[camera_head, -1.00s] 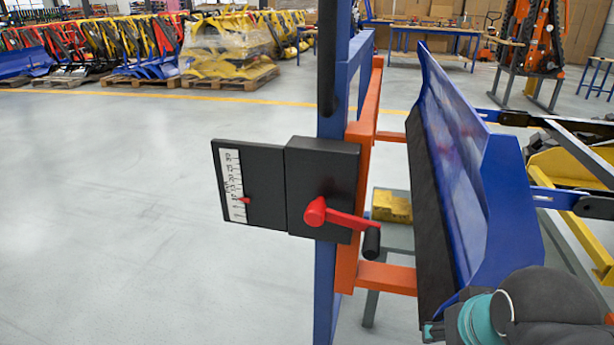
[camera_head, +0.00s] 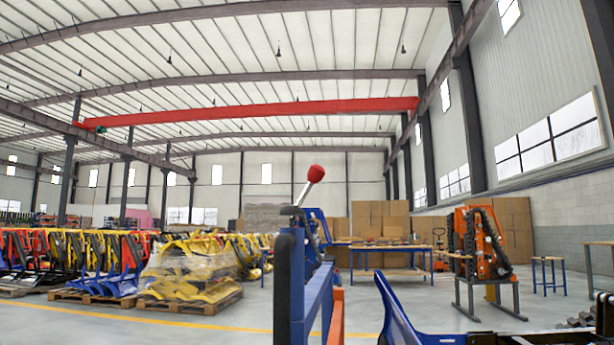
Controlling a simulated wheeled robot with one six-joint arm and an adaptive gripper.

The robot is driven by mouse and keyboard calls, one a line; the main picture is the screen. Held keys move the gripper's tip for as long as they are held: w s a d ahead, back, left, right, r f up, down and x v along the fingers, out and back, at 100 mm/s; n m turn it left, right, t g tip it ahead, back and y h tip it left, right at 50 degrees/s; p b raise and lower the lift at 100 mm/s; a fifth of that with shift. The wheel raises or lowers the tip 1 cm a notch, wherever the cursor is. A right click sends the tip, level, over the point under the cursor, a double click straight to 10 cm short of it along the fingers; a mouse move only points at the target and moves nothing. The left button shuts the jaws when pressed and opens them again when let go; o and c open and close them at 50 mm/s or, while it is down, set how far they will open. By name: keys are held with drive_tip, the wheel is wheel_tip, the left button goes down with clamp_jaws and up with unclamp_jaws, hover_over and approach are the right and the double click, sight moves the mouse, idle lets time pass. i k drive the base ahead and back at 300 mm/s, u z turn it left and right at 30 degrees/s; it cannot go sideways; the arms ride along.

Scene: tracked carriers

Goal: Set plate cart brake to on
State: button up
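The cart's blue upright post (camera_head: 289,290) stands at the lower middle, with a black handle bar along its left side. A lever with a red ball knob (camera_head: 316,173) on a bright metal rod rises at the top of the post, leaning to the right. Its base is partly hidden behind the post top. A blue plate (camera_head: 403,322) shows at the bottom, right of the post, and only its upper part is in view. An orange frame piece (camera_head: 336,318) shows beside the post. No brake marking is readable. My gripper is out of view.
Wrapped yellow parts on a pallet (camera_head: 190,270) stand at the left. A blue-legged workbench (camera_head: 390,258) and stacked cardboard boxes stand behind. An orange machine (camera_head: 480,243) on a stand is at the right. The floor left of the post is clear.

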sight(316, 174)
drive_tip(key=u, duration=3.05)
drive_tip(key=k, duration=0.8)
drive_tip(key=z, duration=1.8)
